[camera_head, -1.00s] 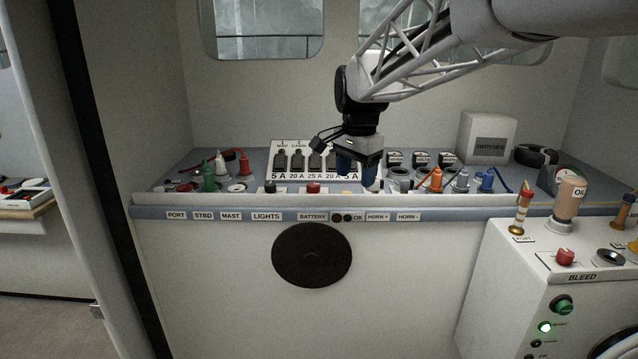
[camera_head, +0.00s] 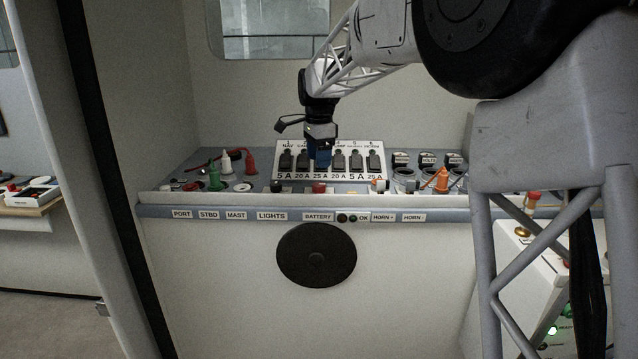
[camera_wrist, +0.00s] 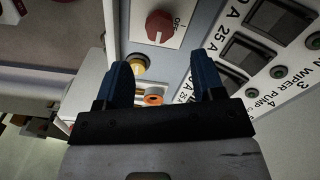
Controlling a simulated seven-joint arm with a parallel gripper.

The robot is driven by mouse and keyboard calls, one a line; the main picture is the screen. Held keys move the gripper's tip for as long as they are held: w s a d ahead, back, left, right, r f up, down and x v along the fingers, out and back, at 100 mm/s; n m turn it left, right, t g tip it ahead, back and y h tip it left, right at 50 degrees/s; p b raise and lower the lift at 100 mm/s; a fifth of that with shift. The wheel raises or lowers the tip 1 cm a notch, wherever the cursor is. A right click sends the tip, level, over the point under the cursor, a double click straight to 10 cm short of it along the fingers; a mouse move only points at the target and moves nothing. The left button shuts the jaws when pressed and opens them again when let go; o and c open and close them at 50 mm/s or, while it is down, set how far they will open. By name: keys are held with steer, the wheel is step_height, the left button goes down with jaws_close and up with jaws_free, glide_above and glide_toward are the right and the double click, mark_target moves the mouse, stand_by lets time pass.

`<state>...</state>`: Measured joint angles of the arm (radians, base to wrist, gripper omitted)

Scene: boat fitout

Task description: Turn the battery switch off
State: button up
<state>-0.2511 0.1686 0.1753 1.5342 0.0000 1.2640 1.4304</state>
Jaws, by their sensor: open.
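The battery switch is a red knob (camera_head: 319,187) on the console ledge, above the BATTERY label (camera_head: 318,216). In the wrist view the red knob (camera_wrist: 160,26) sits on a pale plate with lettering beside it that looks like OFF. My gripper (camera_head: 320,165) hangs fingers down above and behind the knob, in front of the breaker panel. In the wrist view its two blue fingers (camera_wrist: 162,68) are apart with nothing between them gripped. The knob shows beyond the fingertips and apart from them. I cannot tell the knob's exact setting.
The breaker panel (camera_head: 283,172) stands close behind my gripper. Green (camera_head: 214,178), white and red plugs stand to the left. Sockets and an orange plug (camera_head: 442,180) are to the right. A round black disc (camera_head: 316,255) is on the front face.

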mark_target(319, 184)
steer(key=shift+f, duration=0.1)
steer(key=shift+f, duration=3.8)
steer(key=c, duration=0.9)
